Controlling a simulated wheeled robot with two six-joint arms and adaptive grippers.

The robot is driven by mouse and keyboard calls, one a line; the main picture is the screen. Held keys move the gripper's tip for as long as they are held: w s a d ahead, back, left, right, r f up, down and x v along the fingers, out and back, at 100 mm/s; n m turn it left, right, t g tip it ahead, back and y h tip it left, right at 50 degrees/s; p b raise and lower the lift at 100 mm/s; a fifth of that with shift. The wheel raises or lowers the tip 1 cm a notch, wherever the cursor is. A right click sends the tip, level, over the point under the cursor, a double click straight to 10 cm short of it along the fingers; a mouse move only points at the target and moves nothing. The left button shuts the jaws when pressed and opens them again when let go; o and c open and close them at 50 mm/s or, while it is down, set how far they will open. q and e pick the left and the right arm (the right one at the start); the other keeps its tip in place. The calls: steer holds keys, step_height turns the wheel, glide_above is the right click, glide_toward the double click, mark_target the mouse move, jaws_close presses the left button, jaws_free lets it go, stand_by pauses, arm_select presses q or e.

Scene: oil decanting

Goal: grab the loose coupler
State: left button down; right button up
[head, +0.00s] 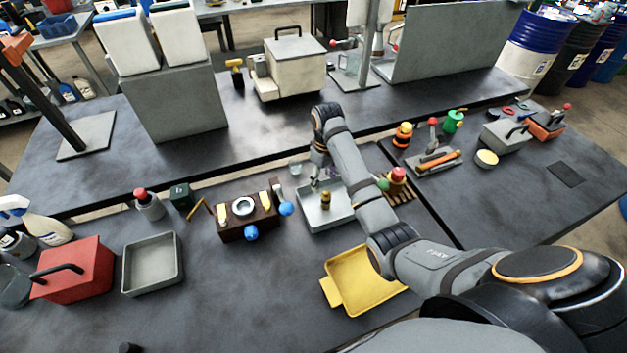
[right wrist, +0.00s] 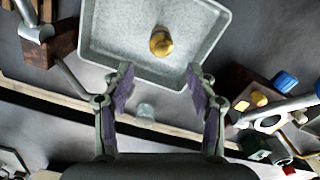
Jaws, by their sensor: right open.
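The loose coupler, which I take to be the small brass fitting (head: 326,198), stands in the light grey tray (head: 303,207). It also shows in the right wrist view (right wrist: 160,42), with the tray's rim (right wrist: 88,30) around it. My right gripper (head: 322,180) hangs near the far side of the tray, its fingers partly hidden by the arm. In the right wrist view my right gripper (right wrist: 159,75) is open and empty, with the coupler ahead of the gap between its fingertips, apart from both. My left gripper is not in view.
A small clear cup (head: 295,167) stands just behind the tray. A brown block with blue knobs (head: 246,218) is left of the tray. A yellow tray (head: 362,280) lies in front, partly under my arm. A red-topped fitting (head: 397,175) stands to the right.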

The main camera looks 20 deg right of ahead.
mark_target(326, 193)
steer(key=shift+s+r, duration=0.2)
steer(key=shift+s, duration=0.55)
steer(key=f, duration=0.1)
steer(key=f+p, duration=0.1)
steer(key=shift+s+f, duration=0.3)
steer(key=shift+s, duration=0.1)
steer(key=shift+w+f, duration=0.25)
steer(key=shift+f, duration=0.3)
steer(key=shift+w+f, duration=0.2)
steer(key=shift+f, duration=0.3)
steer(key=shift+w+f, duration=0.1)
steer(key=shift+f, duration=0.25)
steer(key=shift+f+p, duration=0.55)
steer(key=shift+f, duration=0.05)
step_height(326, 193, down, 3)
steer(key=shift+d+f, duration=0.1)
steer(key=shift+w+f, duration=0.1)
jaws_close()
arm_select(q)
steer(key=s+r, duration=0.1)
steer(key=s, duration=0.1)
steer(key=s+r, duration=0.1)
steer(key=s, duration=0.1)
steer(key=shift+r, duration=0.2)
